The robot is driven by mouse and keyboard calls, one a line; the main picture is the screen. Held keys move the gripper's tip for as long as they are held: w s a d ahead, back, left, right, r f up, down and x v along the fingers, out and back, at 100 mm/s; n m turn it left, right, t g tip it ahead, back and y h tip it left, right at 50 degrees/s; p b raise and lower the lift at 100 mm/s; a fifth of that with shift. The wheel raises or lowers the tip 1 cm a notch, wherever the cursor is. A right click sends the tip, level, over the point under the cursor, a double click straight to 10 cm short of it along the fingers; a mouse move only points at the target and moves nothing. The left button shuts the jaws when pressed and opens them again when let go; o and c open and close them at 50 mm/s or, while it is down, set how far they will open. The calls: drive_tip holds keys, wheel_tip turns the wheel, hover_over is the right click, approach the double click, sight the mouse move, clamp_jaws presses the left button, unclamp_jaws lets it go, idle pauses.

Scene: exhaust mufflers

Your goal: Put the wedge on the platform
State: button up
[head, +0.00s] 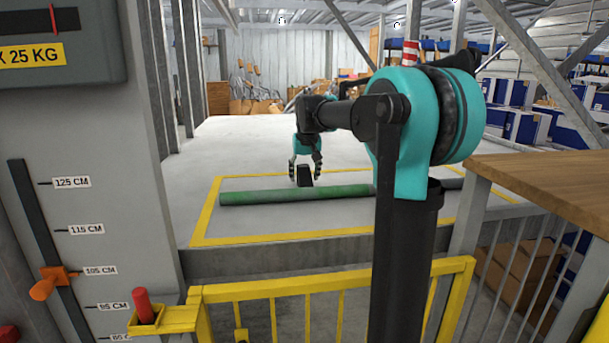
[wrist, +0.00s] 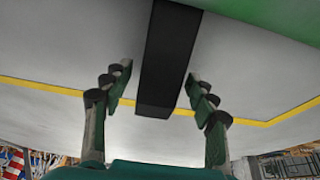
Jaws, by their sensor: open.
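The black wedge (head: 304,176) is just behind the green pipe (head: 285,195) on the light grey platform (head: 260,228), inside its yellow outline. In the wrist view the wedge (wrist: 168,60) shows as a long dark block between the fingers. My gripper (head: 305,174) points down around the wedge, with one finger on each side. In the wrist view my gripper (wrist: 158,80) is open, with gaps between both fingers and the wedge. The pipe hides the wedge's lower edge in the head view, so I cannot tell whether it touches the platform.
A yellow railing (head: 330,283) runs along the platform's front edge. A grey panel with a height scale (head: 85,200) stands at left. A wooden top (head: 550,175) is at right. My arm hides part of the pipe. The platform behind the wedge is clear.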

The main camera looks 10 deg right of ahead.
sight(307, 184)
drive_tip(key=shift+r, duration=0.1)
drive_tip(key=v, duration=1.2)
